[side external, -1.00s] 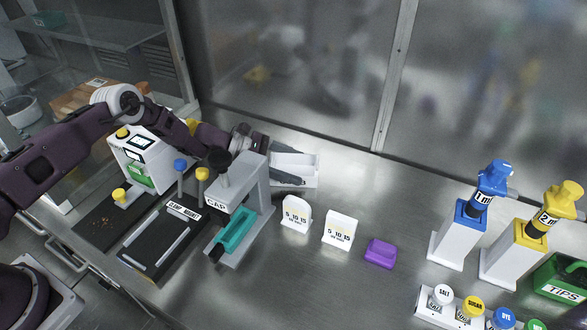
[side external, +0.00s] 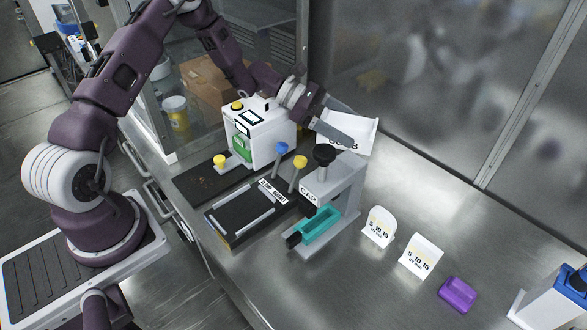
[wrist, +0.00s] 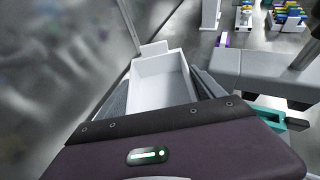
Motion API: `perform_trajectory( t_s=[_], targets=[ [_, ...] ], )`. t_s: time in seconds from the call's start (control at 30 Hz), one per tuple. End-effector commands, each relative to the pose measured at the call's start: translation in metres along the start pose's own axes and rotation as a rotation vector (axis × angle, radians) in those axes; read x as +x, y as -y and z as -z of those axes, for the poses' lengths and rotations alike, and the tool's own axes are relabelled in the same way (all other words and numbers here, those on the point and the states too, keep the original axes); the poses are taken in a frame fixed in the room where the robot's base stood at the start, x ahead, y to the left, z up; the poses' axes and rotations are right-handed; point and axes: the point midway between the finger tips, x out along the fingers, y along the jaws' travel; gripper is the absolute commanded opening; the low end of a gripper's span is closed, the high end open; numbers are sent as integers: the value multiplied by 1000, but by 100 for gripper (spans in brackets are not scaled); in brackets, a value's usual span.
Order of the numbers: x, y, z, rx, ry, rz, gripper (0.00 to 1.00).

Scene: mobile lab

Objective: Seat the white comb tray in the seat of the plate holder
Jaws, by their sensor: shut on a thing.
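The white comb tray (side external: 358,133) is an open box with dark lettering, partly covered by a finger. My gripper (side external: 343,133) is shut on it and holds it behind the grey press marked CAP. In the wrist view the tray (wrist: 160,80) sits between the grey fingers, its empty inside facing the camera. The tray looks raised and tilted in the side view.
A white device with a green panel (side external: 262,135) stands at the back left. Blue (side external: 281,148) and yellow (side external: 300,162) knobs stand beside the press. Two white labelled stands (side external: 379,227) and a purple block (side external: 457,294) are to the right. A glass wall is behind.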

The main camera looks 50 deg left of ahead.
Motion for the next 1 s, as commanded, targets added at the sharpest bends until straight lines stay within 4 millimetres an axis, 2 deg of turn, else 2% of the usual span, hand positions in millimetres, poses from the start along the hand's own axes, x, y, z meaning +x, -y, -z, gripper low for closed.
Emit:
perform_trajectory(
  t_s=[0.03,0.1,0.2,0.3,0.47,0.8,1.0],
  targets=[
    [-25,6,2,-14,-3,-27,30],
    [-56,20,5,-29,-9,-61,30],
    [-92,43,10,-50,-13,-105,30],
    [-112,71,12,-62,-5,-132,30],
    [-124,96,16,-53,6,-139,30],
    [-158,170,62,42,7,89,30],
    [-144,177,104,45,12,111,30]
  ],
)
